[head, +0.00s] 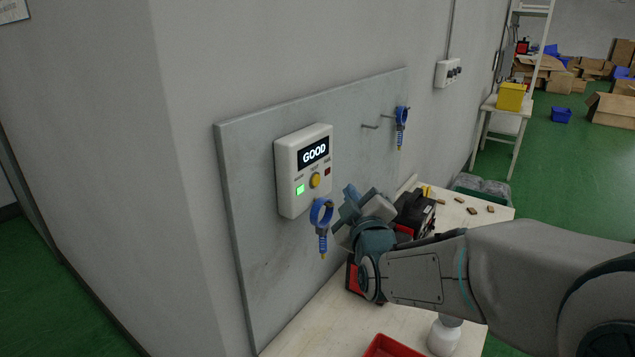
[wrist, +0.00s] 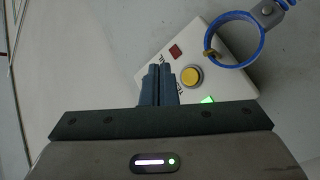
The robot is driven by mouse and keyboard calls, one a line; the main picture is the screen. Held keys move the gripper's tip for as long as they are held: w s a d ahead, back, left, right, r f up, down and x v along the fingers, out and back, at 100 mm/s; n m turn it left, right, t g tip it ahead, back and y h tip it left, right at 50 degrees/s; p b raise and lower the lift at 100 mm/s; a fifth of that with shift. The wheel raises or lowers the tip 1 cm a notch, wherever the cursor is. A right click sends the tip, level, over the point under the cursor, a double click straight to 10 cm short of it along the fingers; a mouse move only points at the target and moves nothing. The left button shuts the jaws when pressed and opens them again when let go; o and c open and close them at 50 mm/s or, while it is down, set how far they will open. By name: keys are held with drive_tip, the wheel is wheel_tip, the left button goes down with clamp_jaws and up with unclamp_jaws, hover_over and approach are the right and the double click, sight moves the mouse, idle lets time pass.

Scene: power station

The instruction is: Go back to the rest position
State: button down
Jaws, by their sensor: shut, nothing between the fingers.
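My gripper (head: 350,193) is in front of the grey wall panel (head: 258,247), to the right of the white tester box (head: 287,190). Its fingers are together and empty, as the wrist view (wrist: 158,84) also shows. The tester box has a lit screen reading "GOOD", a glowing green light and a yellow button (head: 315,180). The button also shows in the wrist view (wrist: 191,77), just right of the fingertips. A blue ring-handled probe (head: 322,224) hangs below the box. A second blue probe (head: 401,127) hangs on a hook farther right.
A wooden table (head: 312,322) stands below the panel. It bears a black and red device (head: 414,212), a red tray (head: 392,347), a white bottle (head: 444,336) and several small brown pieces. A shelf, a yellow bin (head: 511,96) and cardboard boxes stand at the back right.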

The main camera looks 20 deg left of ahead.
idle(0.3)
drive_tip(key=s+d+f+m+g+h, duration=0.3)
drive_tip(key=d+f+m, duration=0.1)
drive_tip(key=d, duration=0.4)
drive_tip(key=s+d+f+m+g+h, duration=0.2)
drive_tip(key=s+d+f+m+g, duration=0.15)
drive_tip(key=d, duration=0.35)
drive_tip(key=s+d+f+m+g+h, duration=0.1)
drive_tip(key=s+d+f+m+g, duration=0.1)
drive_tip(key=s, duration=0.4)
drive_tip(key=s+d+f+m+g+h, duration=0.1)
drive_tip(key=s+d+m+g, duration=0.2)
drive_tip(key=s+d, duration=0.2)
drive_tip(key=s+d+f+m+g+h, duration=0.1)
drive_tip(key=s+d+f+m+g, duration=0.1)
drive_tip(key=s, duration=0.5)
drive_tip(key=shift+s+d+f, duration=0.25)
drive_tip(key=shift+d+f, duration=0.1)
drive_tip(key=shift+d, duration=0.4)
drive_tip(key=shift+g, duration=0.25)
